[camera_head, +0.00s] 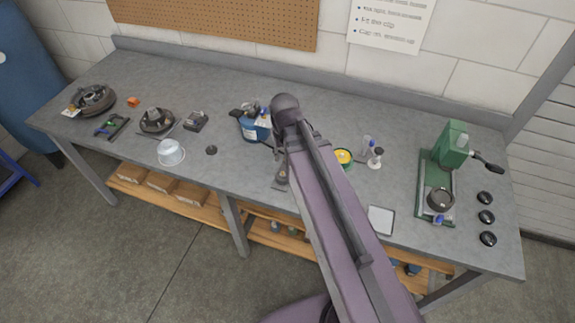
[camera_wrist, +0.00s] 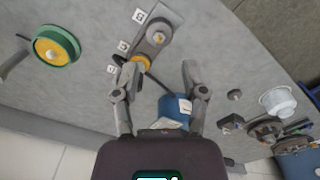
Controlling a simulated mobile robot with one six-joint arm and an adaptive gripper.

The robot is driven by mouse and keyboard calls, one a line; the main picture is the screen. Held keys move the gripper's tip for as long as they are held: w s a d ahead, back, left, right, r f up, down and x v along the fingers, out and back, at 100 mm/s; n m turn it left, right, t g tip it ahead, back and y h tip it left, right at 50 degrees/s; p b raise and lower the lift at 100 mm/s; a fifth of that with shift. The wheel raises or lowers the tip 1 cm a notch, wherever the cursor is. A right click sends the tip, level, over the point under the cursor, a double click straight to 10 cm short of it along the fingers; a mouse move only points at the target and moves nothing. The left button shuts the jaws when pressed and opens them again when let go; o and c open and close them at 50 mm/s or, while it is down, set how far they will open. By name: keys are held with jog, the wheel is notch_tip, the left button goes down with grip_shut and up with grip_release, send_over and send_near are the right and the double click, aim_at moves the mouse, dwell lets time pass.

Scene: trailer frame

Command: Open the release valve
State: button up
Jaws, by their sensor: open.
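A grey plate (camera_wrist: 165,20) carries a round grey fitting (camera_wrist: 159,32), a yellow ring (camera_wrist: 142,62) and several small white labelled tags (camera_wrist: 123,46); it looks like the valve assembly, though I cannot read the tags. In the head view the plate's end (camera_head: 281,178) shows beside my arm. A blue container (camera_wrist: 174,110) with a white label stands near it; it also shows in the head view (camera_head: 255,128). A dark rod or hose runs between ring and container. My gripper (camera_wrist: 152,72) is open and empty, its fingers spread above the bench, with the yellow ring between and just beyond the fingertips.
A green and yellow spool (camera_wrist: 56,46) lies to one side, and a white bucket (camera_head: 170,152) to the other. A green press (camera_head: 450,150) stands at the right. A wall with pegboard (camera_head: 215,22) runs behind.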

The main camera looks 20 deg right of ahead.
jog(key=shift+s+f+b, duration=0.15)
jog(key=shift+s+f, duration=0.1)
jog(key=shift+s, duration=0.45)
jog(key=shift+s+f+b, duration=0.15)
jog(key=shift+s+f, duration=0.05)
jog(key=shift+s, duration=0.45)
